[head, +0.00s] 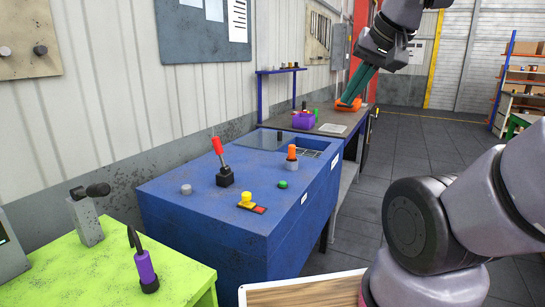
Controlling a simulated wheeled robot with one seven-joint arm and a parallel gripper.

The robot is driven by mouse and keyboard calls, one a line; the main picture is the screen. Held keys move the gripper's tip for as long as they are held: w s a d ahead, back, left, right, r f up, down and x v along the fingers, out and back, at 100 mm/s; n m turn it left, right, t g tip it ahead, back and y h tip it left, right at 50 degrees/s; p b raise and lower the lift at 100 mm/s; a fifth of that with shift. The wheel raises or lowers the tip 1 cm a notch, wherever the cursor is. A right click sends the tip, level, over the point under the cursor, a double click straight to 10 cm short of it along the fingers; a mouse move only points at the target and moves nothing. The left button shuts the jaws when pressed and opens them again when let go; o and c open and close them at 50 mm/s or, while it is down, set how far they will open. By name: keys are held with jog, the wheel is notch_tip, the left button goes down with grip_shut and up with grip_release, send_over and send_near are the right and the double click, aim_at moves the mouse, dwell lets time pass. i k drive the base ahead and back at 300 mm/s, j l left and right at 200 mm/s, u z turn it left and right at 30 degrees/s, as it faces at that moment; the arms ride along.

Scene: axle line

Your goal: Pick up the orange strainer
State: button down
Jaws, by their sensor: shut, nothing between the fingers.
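My gripper (349,97) is at the upper right in the head view, with its teal fingers shut and pointing down and left. An orange thing (348,106) shows right at the fingertips, over the far bench. It may be the orange strainer, but it is too small to make out its shape. I cannot tell whether the fingers touch it or only overlap it in the picture. Nothing shows held between the fingers.
A purple container (303,120) and a white sheet (332,128) are on the far bench. Nearer stands a blue console (205,205) with a red-handled lever (218,148) and an orange-topped knob (291,153). A lime green table (85,270) is at front left. The floor at right is open.

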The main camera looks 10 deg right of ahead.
aim_at(291, 148)
jog(key=i+l, duration=0.9)
jog(key=l, duration=0.2)
jog(key=i+l+u, duration=0.1)
jog(key=i+l, duration=0.35)
jog(key=l, duration=0.15)
jog(key=i+l, duration=0.45)
jog(key=l, duration=0.15)
